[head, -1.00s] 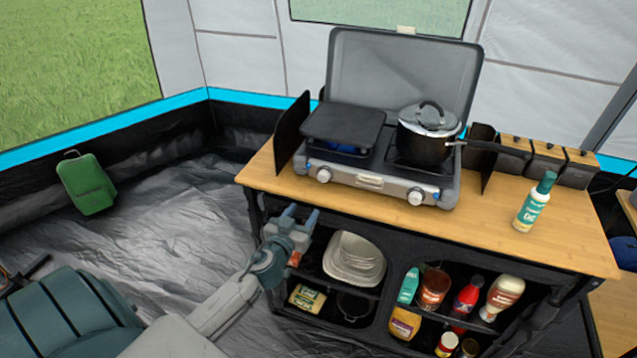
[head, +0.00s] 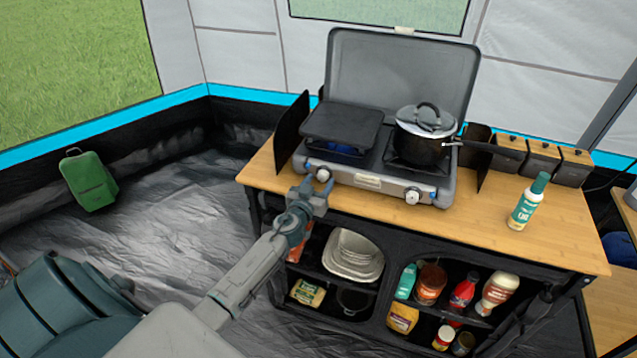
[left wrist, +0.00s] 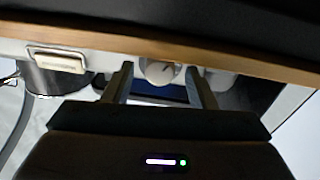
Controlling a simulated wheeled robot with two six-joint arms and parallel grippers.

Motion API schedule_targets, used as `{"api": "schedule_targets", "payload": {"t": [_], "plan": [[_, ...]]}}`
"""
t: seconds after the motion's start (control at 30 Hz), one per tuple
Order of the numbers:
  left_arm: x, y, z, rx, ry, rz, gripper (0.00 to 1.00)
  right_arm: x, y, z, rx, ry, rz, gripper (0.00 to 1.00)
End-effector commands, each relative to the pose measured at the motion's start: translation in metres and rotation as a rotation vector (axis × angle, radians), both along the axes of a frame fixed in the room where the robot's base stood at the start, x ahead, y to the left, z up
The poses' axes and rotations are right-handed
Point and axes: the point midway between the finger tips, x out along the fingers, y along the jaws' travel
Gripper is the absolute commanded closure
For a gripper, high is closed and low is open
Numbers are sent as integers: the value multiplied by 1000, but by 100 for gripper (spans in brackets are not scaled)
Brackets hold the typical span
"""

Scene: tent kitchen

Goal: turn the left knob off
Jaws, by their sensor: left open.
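The left knob (head: 323,174) is a round pale knob on the front panel of the grey camp stove (head: 445,188). My left gripper (head: 315,187) is open and empty just in front of the left knob, at the table's front edge. In the left wrist view the knob (left wrist: 160,71) shows between the two spread fingers (left wrist: 159,82), seemingly a little beyond their tips. I cannot tell whether either finger touches it. The right knob (head: 412,196) sits farther along the same panel. My right gripper is not in view.
A griddle (head: 340,124) covers the left burner, with blue showing beneath. A lidded pot (head: 422,146) stands on the right burner. The wooden tabletop edge (head: 450,232) runs below the gripper, above shelves with bowls (head: 353,258) and bottles. A green-capped bottle (head: 525,205) stands at right.

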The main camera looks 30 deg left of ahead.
Motion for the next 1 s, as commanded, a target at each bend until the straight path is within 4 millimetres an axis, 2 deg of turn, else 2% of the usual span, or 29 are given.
{"api": "schedule_targets", "payload": {"t": [0.17,0.27,0.4,0.73,1.0], "plan": [[0,0,0,0,0,0,48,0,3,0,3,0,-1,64],[0,0,0,0,0,0,64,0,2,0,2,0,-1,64],[0,0,0,0,0,0,92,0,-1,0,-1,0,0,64],[0,0,0,34,8,0,93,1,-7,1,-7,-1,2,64],[0,0,0,187,45,-1,93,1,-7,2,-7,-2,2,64]]}}
